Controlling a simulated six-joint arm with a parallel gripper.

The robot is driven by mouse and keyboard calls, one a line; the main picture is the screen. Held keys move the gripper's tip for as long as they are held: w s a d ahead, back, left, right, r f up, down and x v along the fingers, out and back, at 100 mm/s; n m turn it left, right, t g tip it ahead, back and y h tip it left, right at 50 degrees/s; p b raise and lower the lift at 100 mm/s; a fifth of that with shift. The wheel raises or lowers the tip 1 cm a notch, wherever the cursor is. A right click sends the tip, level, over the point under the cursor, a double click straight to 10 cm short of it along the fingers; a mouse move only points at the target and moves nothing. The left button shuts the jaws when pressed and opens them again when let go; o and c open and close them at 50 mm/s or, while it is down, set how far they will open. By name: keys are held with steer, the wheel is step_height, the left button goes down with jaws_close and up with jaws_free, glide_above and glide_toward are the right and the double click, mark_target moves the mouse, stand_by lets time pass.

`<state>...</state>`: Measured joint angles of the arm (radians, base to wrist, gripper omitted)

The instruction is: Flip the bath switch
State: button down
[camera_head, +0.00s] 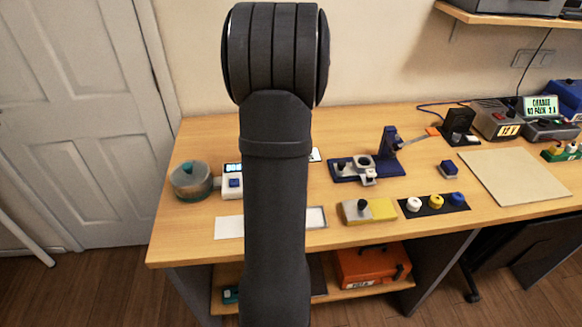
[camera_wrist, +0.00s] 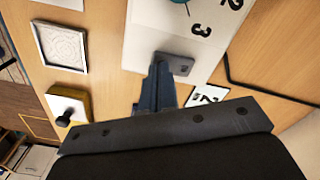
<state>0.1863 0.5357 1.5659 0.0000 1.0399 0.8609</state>
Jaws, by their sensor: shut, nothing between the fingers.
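In the wrist view, my gripper (camera_wrist: 159,68) is shut and empty, its narrow blue-grey fingers pressed together. The fingertips are over or against a small grey plate (camera_wrist: 181,65) at the edge of a white numbered panel (camera_wrist: 150,38). The fingers partly cover this plate; I cannot tell if they touch it or whether it is the bath switch. In the head view, a round teal-and-brown pot (camera_head: 190,182) stands at the table's left, beside a white unit with a display and blue block (camera_head: 233,182). My arm hides the gripper and the table behind it there.
A yellow-and-grey block with a black knob (camera_wrist: 66,107) and a white framed tray (camera_wrist: 60,46) lie left in the wrist view. A numbered card (camera_wrist: 207,97) is right of the fingers. In the head view, a blue fixture (camera_head: 385,160) and beige mat (camera_head: 505,178) lie right.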

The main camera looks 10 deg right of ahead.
steer(key=shift+f, duration=0.5)
steer(key=shift+r, duration=3.5)
step_height(320, 180, down, 7)
steer(key=shift+f, duration=0.1)
steer(key=shift+r, duration=0.2)
